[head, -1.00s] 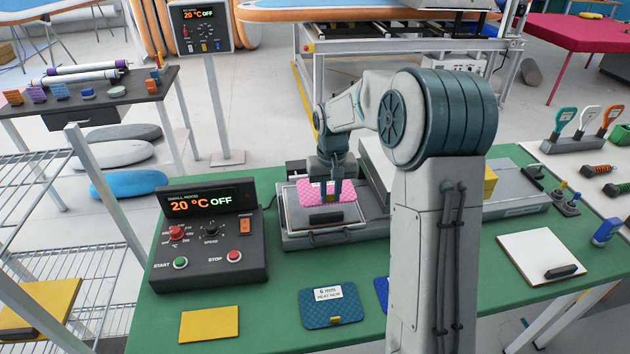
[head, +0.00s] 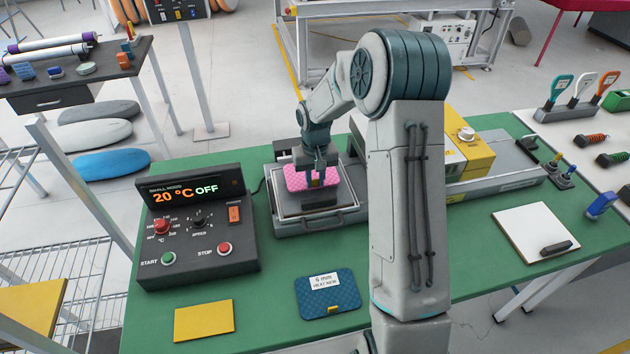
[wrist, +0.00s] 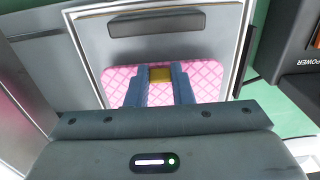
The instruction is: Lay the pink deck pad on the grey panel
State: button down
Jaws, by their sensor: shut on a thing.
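The pink deck pad (head: 298,180) has a quilted diamond pattern and a small yellow tab (wrist: 160,75). My gripper (head: 317,178) is shut on this tab, one dark finger on each side in the wrist view. The pad is over the far half of the grey panel (wrist: 180,48), which sits in a shallow metal tray with a dark bar (head: 319,199) near its front. The pad looks level and roughly square to the panel. Whether it touches the panel or is slightly above it, I cannot tell. The gripper body hides part of the pad in the wrist view.
A control box (head: 197,230) reading 20 °C OFF stands left of the tray. A blue pad (head: 328,298) and a yellow sheet (head: 204,320) lie in front. A yellow machine (head: 470,150) and white board (head: 535,232) are to the right. Green bench shows between them.

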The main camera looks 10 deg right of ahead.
jog(key=shift+f, duration=0.95)
jog(key=shift+f, duration=0.1)
jog(key=c, duration=1.3)
grip_release()
jog(key=shift+o, duration=0.2)
notch_tip(320, 180, up, 12)
jog(key=b, duration=0.2)
jog(key=s+r+t, duration=0.2)
jog(key=s+r, duration=0.6)
jog(key=s, duration=0.4)
jog(key=s+t, duration=0.1)
jog(key=s, duration=1.5)
jog(key=shift+r+t, duration=0.2)
jog(key=shift+t, duration=0.1)
